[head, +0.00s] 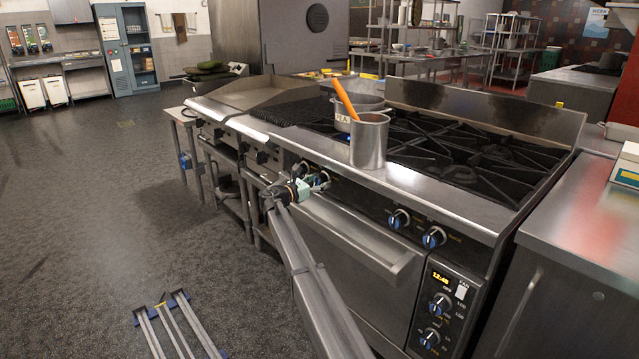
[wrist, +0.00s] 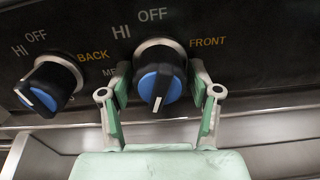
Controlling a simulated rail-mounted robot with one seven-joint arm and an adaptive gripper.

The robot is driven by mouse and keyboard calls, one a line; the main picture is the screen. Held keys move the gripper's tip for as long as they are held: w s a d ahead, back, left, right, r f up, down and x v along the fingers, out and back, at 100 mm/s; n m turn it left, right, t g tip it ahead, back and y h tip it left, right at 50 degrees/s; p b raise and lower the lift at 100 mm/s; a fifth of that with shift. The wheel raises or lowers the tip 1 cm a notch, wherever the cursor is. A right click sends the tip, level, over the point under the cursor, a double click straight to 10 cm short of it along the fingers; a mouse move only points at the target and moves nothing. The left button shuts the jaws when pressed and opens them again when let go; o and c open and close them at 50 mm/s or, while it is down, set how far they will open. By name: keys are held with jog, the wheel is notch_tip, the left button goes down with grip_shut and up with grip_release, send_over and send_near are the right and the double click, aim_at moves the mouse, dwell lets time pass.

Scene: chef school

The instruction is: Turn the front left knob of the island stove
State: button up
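The stove (head: 360,185) stands in the middle of the head view, with blue-capped knobs along its front panel. In the wrist view, the knob labelled FRONT (wrist: 158,84) is black with a blue face. Its white pointer line points down, tilted slightly left, while OFF is printed above it. My gripper (wrist: 160,92) is open with its green pads on either side of this knob. Narrow gaps show between pads and knob; contact at the tips is unclear. In the head view, my gripper (head: 302,186) is at the left part of the panel and partly hides the knobs there.
The knob labelled BACK (wrist: 50,86) is close to the left finger. An oven handle (head: 365,250) runs below the panel. A steel pot (head: 369,143) with an orange-handled utensil stands on the stove. The floor (head: 100,200) to the left is mostly clear.

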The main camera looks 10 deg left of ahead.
jog(key=c, duration=0.6)
